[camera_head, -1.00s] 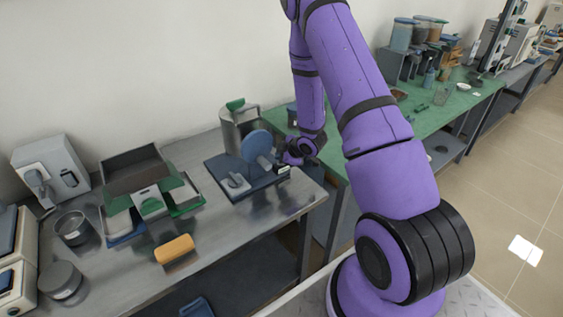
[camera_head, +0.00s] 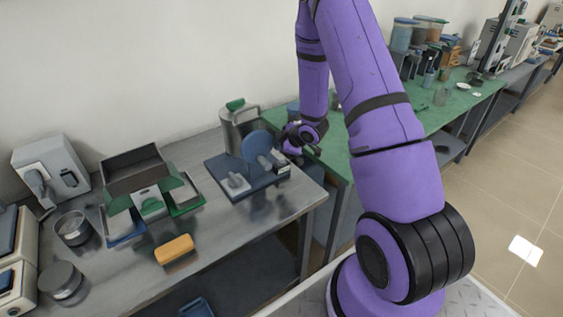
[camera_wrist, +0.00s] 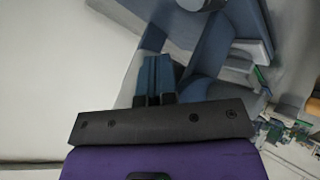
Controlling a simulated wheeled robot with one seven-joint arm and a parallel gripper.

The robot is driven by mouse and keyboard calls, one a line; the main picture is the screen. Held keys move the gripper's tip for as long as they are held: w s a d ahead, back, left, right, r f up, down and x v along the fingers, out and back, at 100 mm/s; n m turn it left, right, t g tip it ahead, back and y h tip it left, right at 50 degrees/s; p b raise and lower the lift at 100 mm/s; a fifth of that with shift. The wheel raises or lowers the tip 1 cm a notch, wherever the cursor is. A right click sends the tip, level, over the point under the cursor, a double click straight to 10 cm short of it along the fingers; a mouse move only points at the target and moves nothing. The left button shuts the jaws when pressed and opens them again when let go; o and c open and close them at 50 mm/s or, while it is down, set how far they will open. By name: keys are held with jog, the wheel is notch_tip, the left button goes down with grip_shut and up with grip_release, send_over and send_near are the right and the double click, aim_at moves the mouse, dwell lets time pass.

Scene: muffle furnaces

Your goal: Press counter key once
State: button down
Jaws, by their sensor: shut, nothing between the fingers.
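A blue device (camera_head: 240,182) with an upright blue disc (camera_head: 256,147) stands near the back right of the grey metal bench. A small dark box with a pale face (camera_head: 283,169), which looks like the counter, sits at its right end. Its key is too small to make out. My gripper (camera_head: 315,151) is just right of and behind this box, apart from it in the picture. In the wrist view my gripper's two blue fingers (camera_wrist: 157,60) are together and empty, with blue and grey parts of the device (camera_wrist: 215,45) beyond them.
A metal canister with a green lid (camera_head: 238,120) stands behind the device. An orange block (camera_head: 174,249), trays (camera_head: 186,204) and round tins (camera_head: 61,281) are to the left. A green-topped bench (camera_head: 440,112) adjoins at right.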

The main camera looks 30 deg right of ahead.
jog(key=shift+r, duration=0.95)
jog(key=shift+s, duration=0.15)
